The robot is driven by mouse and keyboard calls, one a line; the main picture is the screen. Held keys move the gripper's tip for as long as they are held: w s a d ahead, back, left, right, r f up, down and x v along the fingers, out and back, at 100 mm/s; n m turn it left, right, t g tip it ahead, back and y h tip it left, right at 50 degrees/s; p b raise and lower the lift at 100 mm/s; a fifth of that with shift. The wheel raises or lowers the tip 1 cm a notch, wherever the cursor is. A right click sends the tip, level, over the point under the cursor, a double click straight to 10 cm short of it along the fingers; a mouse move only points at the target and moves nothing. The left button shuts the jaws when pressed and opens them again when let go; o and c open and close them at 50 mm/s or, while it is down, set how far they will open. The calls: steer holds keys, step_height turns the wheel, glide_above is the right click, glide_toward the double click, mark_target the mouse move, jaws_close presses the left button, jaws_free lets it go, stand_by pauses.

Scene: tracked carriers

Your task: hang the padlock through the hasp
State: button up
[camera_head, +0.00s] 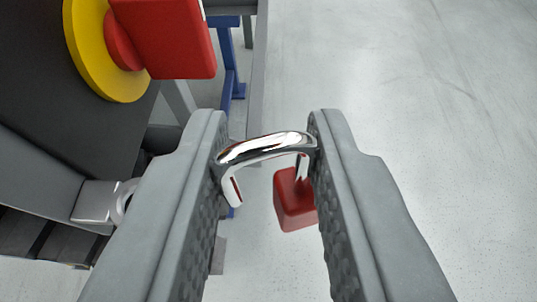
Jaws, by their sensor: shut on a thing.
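My gripper (265,150) is shut on the padlock. Its fingers press on the two sides of the bright curved shackle (268,147). The padlock's red body (294,200) hangs below, toward the right finger, under the right leg of the shackle. The left leg of the shackle ends free, apart from the body, so the shackle looks open. A metal plate with a rounded loop at its end (97,202), which looks like the hasp, sticks out at the left. It is left of my left finger, which partly covers its end. The padlock is apart from it.
A red block-shaped handle (172,38) on a yellow disc (92,48) stands out at upper left, on a dark panel (40,100). A blue frame (231,70) shows behind it. The pale floor (430,90) at right is clear.

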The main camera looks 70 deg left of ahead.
mark_target(122, 182)
steer(key=shift+s+a, duration=0.25)
steer(key=shift+s, duration=0.4)
steer(key=shift+s+a, duration=0.3)
steer(key=shift+s, duration=0.3)
steer(key=shift+s+a, duration=0.25)
steer(key=shift+s, duration=0.4)
steer(key=shift+f, duration=0.7)
stand_by(0.7)
